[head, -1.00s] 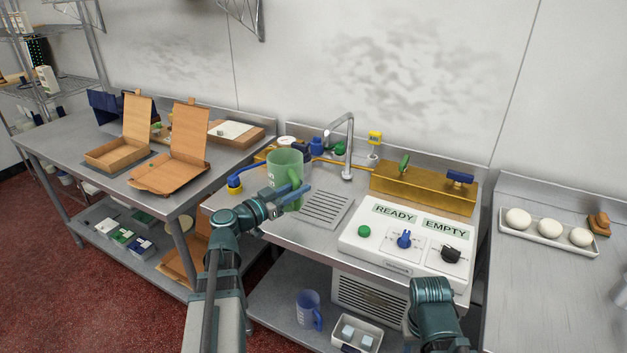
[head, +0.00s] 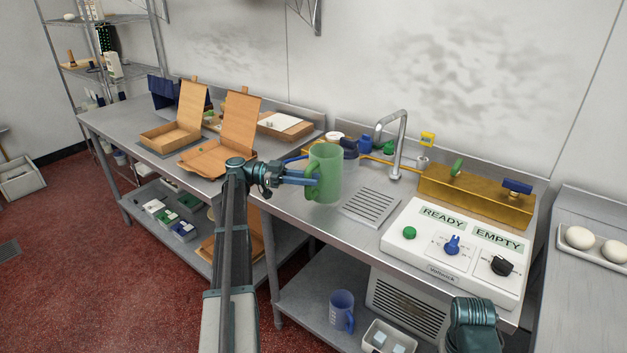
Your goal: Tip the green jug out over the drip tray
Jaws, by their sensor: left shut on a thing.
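The green jug (head: 326,172) is upright in the head view, held by my left gripper (head: 311,181). The gripper is shut on the jug's handle side, at the jug's left. The jug appears just left of the drip tray (head: 371,206), a slotted metal plate set in the steel counter. I cannot tell how high the jug is above the counter. My right arm shows at the bottom right, but its gripper fingers are not in view.
A tap (head: 399,145) rises behind the drip tray. A white panel (head: 458,245) reading READY and EMPTY stands to its right, with a brass block (head: 474,196) behind. Open cardboard boxes (head: 217,152) stand at the left. A blue mug (head: 342,310) is on the lower shelf.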

